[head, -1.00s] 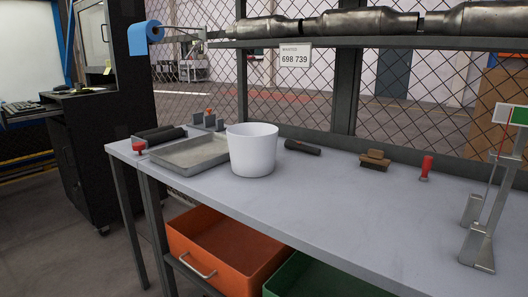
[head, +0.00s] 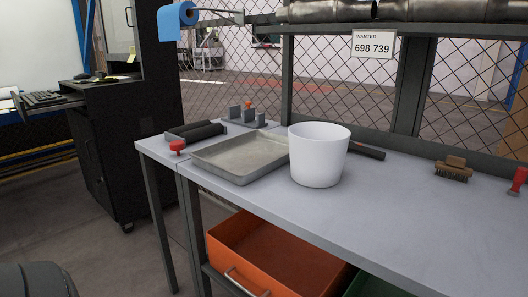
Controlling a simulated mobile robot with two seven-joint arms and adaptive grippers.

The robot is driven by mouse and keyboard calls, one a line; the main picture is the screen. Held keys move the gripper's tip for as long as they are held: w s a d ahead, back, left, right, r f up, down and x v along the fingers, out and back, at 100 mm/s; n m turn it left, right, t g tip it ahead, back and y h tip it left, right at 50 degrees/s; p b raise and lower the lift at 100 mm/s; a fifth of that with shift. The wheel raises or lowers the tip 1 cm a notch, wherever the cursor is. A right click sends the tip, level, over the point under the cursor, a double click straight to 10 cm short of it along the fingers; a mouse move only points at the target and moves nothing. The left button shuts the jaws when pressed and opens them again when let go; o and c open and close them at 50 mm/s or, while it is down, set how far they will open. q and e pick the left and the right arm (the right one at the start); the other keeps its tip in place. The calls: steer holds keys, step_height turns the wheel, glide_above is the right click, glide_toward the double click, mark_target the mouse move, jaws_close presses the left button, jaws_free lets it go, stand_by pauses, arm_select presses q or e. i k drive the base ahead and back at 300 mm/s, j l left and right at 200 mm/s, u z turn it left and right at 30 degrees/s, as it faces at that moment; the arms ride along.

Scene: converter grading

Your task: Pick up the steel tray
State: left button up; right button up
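The steel tray (head: 232,172) is a shallow, empty grey rectangular tray. It lies flat on the left part of the grey workbench (head: 255,198) in the head view. A white bucket (head: 318,158) stands just right of it and hides part of its right side. Neither of my grippers is in view, and nothing is holding the tray.
A red knob (head: 177,146) and dark rollers (head: 196,131) lie left of the tray; grey upright blocks (head: 247,114) stand behind it. A brush (head: 453,169) and a red-handled tool (head: 517,181) are at right. An orange bin (head: 262,252) sits below the bench.

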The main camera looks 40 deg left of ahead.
mark_target(223, 160)
steer(key=j+z, duration=0.2)
steer(key=j, duration=0.35)
steer(key=k+j+z, duration=0.2)
steer(key=j, duration=0.95)
steer(key=k+j+z, duration=0.1)
steer(key=j, duration=0.5)
steer(key=k+j, duration=0.1)
steer(key=j, duration=0.45)
steer(key=k+j+z, duration=0.1)
steer(key=j, duration=0.45)
